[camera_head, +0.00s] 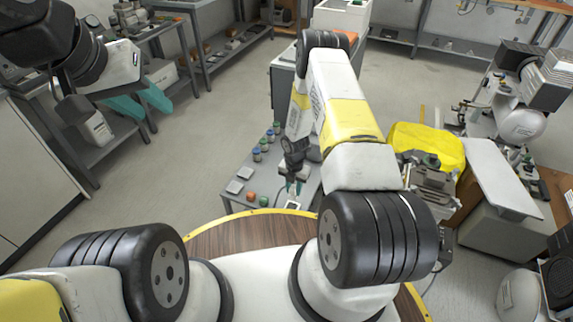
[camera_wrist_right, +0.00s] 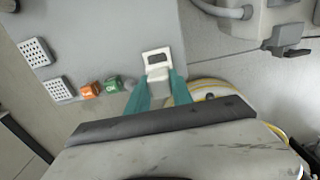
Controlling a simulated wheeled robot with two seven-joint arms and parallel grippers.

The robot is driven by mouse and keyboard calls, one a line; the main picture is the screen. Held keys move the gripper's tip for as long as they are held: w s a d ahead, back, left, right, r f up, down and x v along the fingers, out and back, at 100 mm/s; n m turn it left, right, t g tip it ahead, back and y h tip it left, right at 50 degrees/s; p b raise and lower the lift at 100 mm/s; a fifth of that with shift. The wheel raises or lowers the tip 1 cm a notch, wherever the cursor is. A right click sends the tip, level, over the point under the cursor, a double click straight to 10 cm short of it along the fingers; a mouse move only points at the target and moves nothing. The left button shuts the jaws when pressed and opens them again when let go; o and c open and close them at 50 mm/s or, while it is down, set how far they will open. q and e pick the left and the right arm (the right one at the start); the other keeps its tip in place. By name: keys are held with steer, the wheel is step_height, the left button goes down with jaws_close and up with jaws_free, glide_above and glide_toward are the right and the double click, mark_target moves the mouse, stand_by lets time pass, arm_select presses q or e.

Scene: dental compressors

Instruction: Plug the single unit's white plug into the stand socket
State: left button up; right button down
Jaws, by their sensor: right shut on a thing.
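My right gripper (camera_head: 293,188) reaches down over the grey stand top (camera_head: 235,206) near its front edge. In the right wrist view its teal fingers (camera_wrist_right: 162,88) are closed on the white plug (camera_wrist_right: 158,72), whose dark-rimmed rectangular end points away from the gripper. The plug appears over the stand's grey surface (camera_wrist_right: 110,30); whether it touches anything there I cannot tell. I cannot make out the stand socket for certain. My left gripper (camera_head: 140,101) is empty, its teal fingers spread, at the upper left, far from the stand.
On the stand are an orange block (camera_wrist_right: 90,90), a green block (camera_wrist_right: 113,84) and white perforated plates (camera_wrist_right: 35,51). Several small jars (camera_head: 264,145) stand farther back. A pale machine with a hose (camera_wrist_right: 240,12) is at the wrist view's upper right. A yellow-covered machine (camera_head: 427,146) stands right of my arm.

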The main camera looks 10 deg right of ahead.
steer(key=shift+a+f, duration=0.1)
steer(key=shift+a, duration=0.15)
steer(key=shift+f, duration=3.5)
steer(key=shift+f, duration=0.4)
steer(key=c, duration=0.6)
jaws_free()
steer(key=shift+r, duration=3.55)
